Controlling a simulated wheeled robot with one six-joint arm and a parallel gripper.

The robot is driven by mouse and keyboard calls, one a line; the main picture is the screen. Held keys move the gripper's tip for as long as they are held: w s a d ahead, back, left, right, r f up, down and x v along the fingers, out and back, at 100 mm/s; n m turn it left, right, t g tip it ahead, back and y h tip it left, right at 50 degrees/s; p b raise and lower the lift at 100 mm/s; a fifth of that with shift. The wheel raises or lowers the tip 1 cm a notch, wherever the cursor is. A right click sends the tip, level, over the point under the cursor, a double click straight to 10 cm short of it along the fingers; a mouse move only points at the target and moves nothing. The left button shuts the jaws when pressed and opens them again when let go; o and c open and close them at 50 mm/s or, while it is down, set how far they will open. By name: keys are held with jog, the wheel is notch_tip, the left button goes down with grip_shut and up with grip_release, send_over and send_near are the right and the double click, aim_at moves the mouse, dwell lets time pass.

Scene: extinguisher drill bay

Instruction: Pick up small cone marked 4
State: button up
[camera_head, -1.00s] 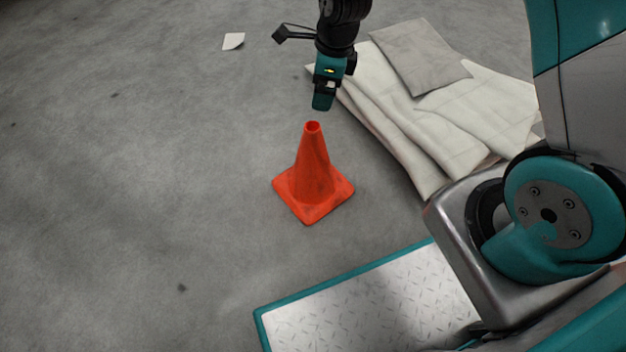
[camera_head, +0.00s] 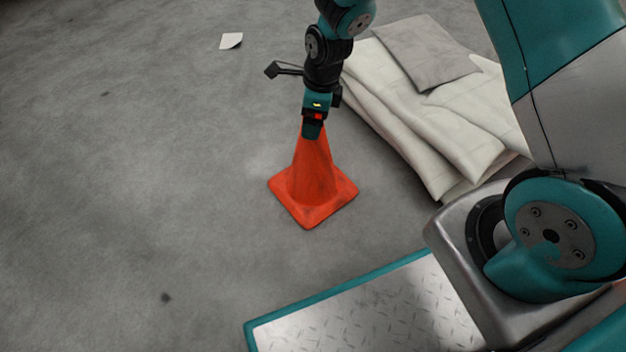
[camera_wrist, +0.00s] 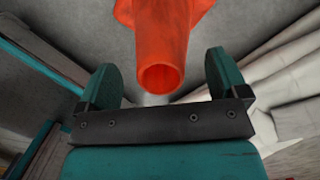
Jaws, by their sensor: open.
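An orange-red cone (camera_head: 311,182) with a square base stands upright on the grey floor in the head view. No number shows on its visible side. My gripper (camera_head: 312,134) is at the cone's top in the head view and hides its tip. In the wrist view my gripper (camera_wrist: 160,82) is open, with one teal finger on each side. The cone (camera_wrist: 163,45) shows there with its round hollow top opening between the fingers, with gaps on both sides. Nothing is gripped.
Folded pale blankets (camera_head: 425,110) with a grey cloth (camera_head: 425,52) on top lie to the right of the cone. A small white paper (camera_head: 231,40) lies at the back left. The floor left of the cone is clear.

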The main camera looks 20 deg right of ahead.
jog(key=f, duration=0.1)
jog(key=f+b, duration=0.1)
jog(key=f, duration=0.1)
jog(key=shift+w+a, duration=0.15)
jog(key=shift+a, duration=0.05)
jog(key=shift+r, duration=0.1)
jog(key=c, duration=1.4)
jog(key=shift+o, duration=0.2)
jog(key=shift+r, duration=0.1)
